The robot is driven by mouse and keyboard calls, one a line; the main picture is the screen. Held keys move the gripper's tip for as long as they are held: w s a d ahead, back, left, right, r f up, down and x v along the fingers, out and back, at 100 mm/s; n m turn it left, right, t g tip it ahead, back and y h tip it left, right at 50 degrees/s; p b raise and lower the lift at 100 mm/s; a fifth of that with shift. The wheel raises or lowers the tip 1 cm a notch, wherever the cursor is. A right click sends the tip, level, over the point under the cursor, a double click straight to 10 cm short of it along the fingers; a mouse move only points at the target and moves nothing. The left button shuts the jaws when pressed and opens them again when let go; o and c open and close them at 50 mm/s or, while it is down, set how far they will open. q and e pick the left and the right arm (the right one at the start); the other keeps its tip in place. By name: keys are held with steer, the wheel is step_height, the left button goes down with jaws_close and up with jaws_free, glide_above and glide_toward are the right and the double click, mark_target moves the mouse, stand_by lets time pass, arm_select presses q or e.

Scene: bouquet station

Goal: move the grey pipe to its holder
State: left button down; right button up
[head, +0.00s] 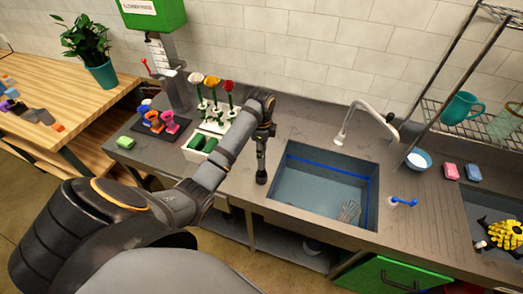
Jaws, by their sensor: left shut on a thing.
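My left gripper (265,131) points down above the counter, just left of the sink. It is shut on a slim dark grey upright thing, which I take to be the grey pipe (261,163). Its lower end is close to the counter; I cannot tell if it touches. The gripper's fingers are small and partly hidden by the wrist. I cannot make out which thing is the pipe's holder. My right gripper is not in view.
The sink (322,190) and its faucet (345,125) are to the right. A green sponge (125,142) lies left. Bare counter surrounds the pipe.

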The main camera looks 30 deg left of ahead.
arm_select(q)
steer(key=shift+p, duration=0.35)
steer(key=shift+f, duration=0.1)
stand_by(0.3)
steer(key=shift+f, duration=0.9)
